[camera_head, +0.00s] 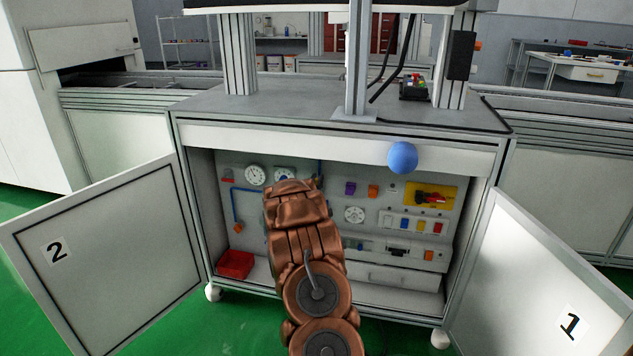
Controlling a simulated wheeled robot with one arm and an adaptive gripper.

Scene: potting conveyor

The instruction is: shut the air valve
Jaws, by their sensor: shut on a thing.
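My copper-coloured arm reaches up from the bottom middle into the open cabinet (345,135). My gripper (296,186) is at its far end, in front of the back panel, just below the two upper gauges. Its fingers are mostly hidden by my own arm. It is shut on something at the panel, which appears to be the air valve. A small olive-yellow part (319,182) shows at the gripper's right side, below a short blue pipe (320,167). The valve's handle position cannot be made out.
Door 2 (110,250) stands open at left, door 1 (545,275) at right. The panel has a white gauge (255,174), a dial (354,214) and a yellow switch plate (432,196). A red bin (235,264) sits low left. A blue ball (402,157) shows before the cabinet's upper edge.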

